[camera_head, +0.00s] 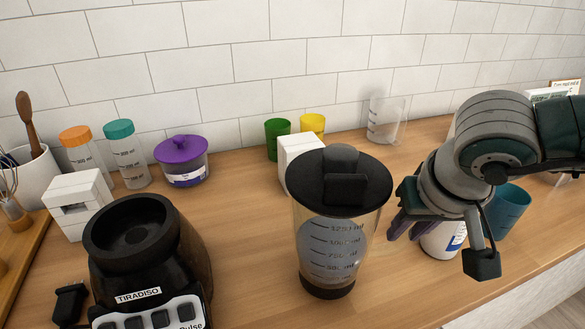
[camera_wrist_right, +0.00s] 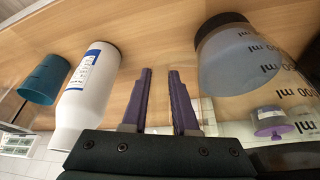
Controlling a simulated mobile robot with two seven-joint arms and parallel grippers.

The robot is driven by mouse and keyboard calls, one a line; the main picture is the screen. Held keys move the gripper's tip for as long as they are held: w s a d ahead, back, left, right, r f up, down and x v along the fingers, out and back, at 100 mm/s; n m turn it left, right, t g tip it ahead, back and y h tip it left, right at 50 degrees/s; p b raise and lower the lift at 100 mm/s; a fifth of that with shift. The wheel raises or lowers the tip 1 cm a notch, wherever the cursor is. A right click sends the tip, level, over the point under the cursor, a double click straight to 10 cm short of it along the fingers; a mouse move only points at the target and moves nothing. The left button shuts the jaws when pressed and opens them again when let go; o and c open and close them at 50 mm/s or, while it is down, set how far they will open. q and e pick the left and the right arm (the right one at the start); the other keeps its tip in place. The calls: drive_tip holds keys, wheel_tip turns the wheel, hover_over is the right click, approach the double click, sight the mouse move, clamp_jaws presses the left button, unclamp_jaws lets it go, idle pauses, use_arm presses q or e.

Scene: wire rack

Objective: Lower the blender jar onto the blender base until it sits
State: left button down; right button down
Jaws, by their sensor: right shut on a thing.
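The blender jar (camera_head: 335,250) is clear with a black lid, black bottom ring and volume marks. It is upright, right of the blender base; I cannot tell whether its bottom touches the counter. The black blender base (camera_head: 137,240), with an open round seat and a TIRADISO label, stands at the lower left. My left gripper is not in view.
A white bottle (camera_head: 440,240) and a teal cup (camera_head: 507,210) stand right of the gripper. Behind are a purple-lidded jar (camera_head: 183,165), green (camera_head: 277,135) and yellow (camera_head: 313,123) cups, and a white block (camera_head: 300,150). Counter between base and jar is clear.

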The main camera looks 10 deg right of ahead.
drive_tip(key=shift+w+r+p, duration=0.2)
drive_tip(key=shift+r+p, duration=1.5)
drive_tip(key=shift+r, duration=0.8)
drive_tip(key=shift+a, duration=0.1)
